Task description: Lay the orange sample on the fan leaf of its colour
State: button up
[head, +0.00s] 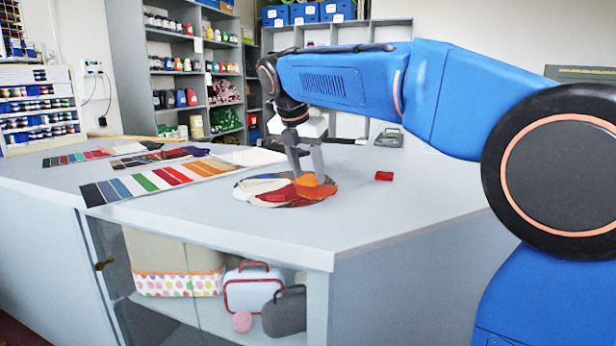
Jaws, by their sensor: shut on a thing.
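The colour fan (268,188) lies spread on the grey counter, with white, red, orange and dark leaves showing. My gripper (307,176) points down over the right part of the fan, its fingers low and close to the leaves. It is shut on the orange sample (309,180), which is small and hard to tell apart from the orange leaf (318,191) around it. I cannot tell whether the sample touches the leaf. A red sample (384,176) lies alone on the counter to the right of the fan.
Strips of colour swatches (160,180) lie on the counter to the left of the fan. A grey device (390,138) stands at the back. Shelves with jars stand behind.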

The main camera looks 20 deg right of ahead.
jog(key=shift+f, duration=0.65)
jog(key=shift+f, duration=0.1)
jog(key=o, duration=1)
jog(key=v, duration=1.2)
jog(key=shift+s, duration=0.1)
